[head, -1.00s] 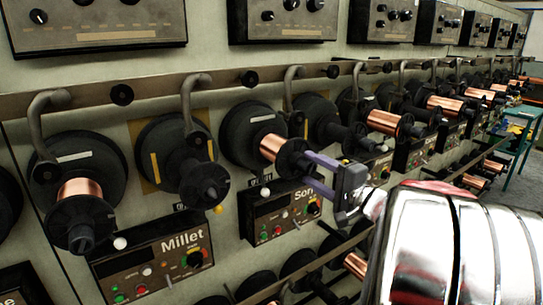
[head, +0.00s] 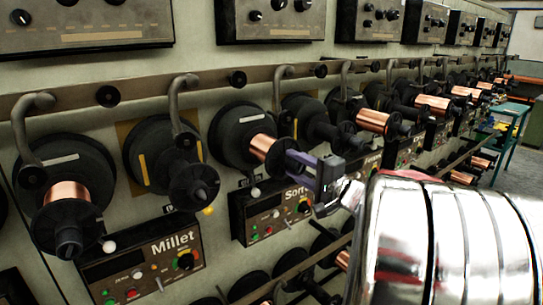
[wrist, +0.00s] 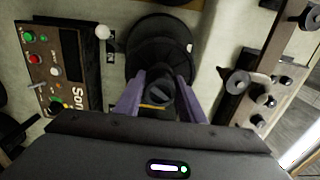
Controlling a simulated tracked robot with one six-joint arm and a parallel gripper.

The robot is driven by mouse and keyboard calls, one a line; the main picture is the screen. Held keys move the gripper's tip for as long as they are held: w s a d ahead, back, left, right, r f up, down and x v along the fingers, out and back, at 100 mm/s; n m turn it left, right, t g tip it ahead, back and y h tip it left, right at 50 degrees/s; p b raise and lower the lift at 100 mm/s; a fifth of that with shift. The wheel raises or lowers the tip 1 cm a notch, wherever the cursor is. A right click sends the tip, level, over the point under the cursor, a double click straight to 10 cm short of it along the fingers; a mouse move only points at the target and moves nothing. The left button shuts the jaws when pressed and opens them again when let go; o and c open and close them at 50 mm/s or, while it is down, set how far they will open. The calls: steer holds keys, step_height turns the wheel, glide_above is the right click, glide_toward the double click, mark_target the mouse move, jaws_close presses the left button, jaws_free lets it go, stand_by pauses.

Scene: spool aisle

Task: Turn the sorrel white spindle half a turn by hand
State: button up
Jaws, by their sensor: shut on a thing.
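The Sorrel white spindle is a black disc (head: 240,122) with a white stripe and a copper-wound spool (head: 262,146) in front. It sits above the left end of a panel (head: 268,216) whose visible letters read "Sorr". My gripper (head: 288,160) has purple fingers and is shut on the spindle's black front end. In the wrist view the dark round end (wrist: 160,95) of the spindle lies between the two fingers. The white stripe lies nearly level at the disc's upper part. The rest of the Sorrel label is hidden behind my gripper.
The Millet spindles stand to the left, one with copper (head: 67,192) and one bare with a yellow stripe (head: 190,182). A white-tipped lever (wrist: 102,32) stands beside the Sorrel disc. A rail with curved arms (head: 278,88) runs above. More spools line the right.

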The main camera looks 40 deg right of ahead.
steer(key=shift+f, duration=0.1)
steer(key=c, duration=0.3)
steer(key=n, duration=0.3)
steer(key=shift+f+n, duration=0.1)
steer(key=shift+n, duration=0.3)
steer(key=n, duration=0.3)
steer(key=shift+n, duration=0.3)
steer(key=n, duration=0.4)
steer(key=shift+f+n, duration=0.1)
steer(key=shift+n, duration=2.2)
steer(key=o, duration=1.1)
steer(key=shift+r, duration=0.2)
